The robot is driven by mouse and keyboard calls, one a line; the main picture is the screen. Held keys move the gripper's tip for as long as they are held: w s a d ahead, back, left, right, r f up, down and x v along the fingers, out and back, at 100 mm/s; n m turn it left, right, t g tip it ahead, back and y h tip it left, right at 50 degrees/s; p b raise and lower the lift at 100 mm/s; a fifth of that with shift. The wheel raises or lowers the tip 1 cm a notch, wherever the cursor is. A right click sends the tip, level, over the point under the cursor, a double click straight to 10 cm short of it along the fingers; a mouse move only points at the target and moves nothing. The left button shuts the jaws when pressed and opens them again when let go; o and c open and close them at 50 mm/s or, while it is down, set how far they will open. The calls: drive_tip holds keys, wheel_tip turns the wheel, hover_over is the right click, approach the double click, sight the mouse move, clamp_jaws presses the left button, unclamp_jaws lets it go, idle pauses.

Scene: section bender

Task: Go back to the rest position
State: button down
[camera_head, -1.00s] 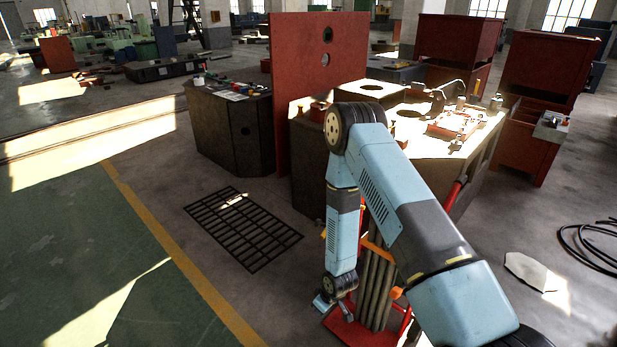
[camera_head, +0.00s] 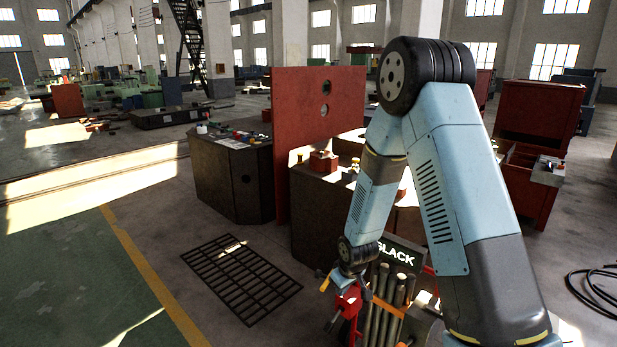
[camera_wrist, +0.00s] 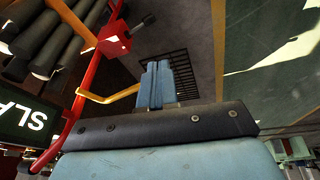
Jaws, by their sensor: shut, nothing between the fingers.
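My gripper (camera_wrist: 157,84) shows in the wrist view as two light blue fingers pressed together, with nothing between them. Its fingertips lie over the dark floor grate as seen from the wrist, apart from the rack beside it. In the head view my arm is bent with its elbow high, and the forearm hangs down to the rack's left side. The fingers are too small or hidden to make out there. The red rack (camera_wrist: 81,92) holds several dark bars (camera_head: 385,308) and bears a black SLACK sign (camera_head: 397,254).
An orange handle (camera_wrist: 110,96) and a red box (camera_wrist: 114,39) project from the rack close to my gripper. A tall red panel (camera_head: 300,120) and dark cabinets (camera_head: 232,180) stand behind. The floor around the grate (camera_head: 241,278) is clear. A black hose (camera_head: 592,295) lies at right.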

drive_tip(key=s+d+r+m+t+h, duration=0.15)
drive_tip(key=s+d+r, duration=0.25)
drive_tip(key=r, duration=0.9)
drive_tip(key=s+d+r+m, duration=0.2)
drive_tip(key=s+d+r, duration=0.25)
drive_tip(key=r, duration=0.95)
drive_tip(key=s+d+r+m, duration=0.2)
drive_tip(key=s+r, duration=0.4)
drive_tip(key=s, duration=0.4)
drive_tip(key=s+d+r+m, duration=0.1)
drive_tip(key=s+d+r, duration=0.2)
drive_tip(key=s+r, duration=0.4)
drive_tip(key=s, duration=0.3)
drive_tip(key=shift+s+m, duration=0.15)
drive_tip(key=shift+m, duration=0.2)
drive_tip(key=shift+r+t, duration=0.1)
drive_tip(key=shift+t, duration=0.15)
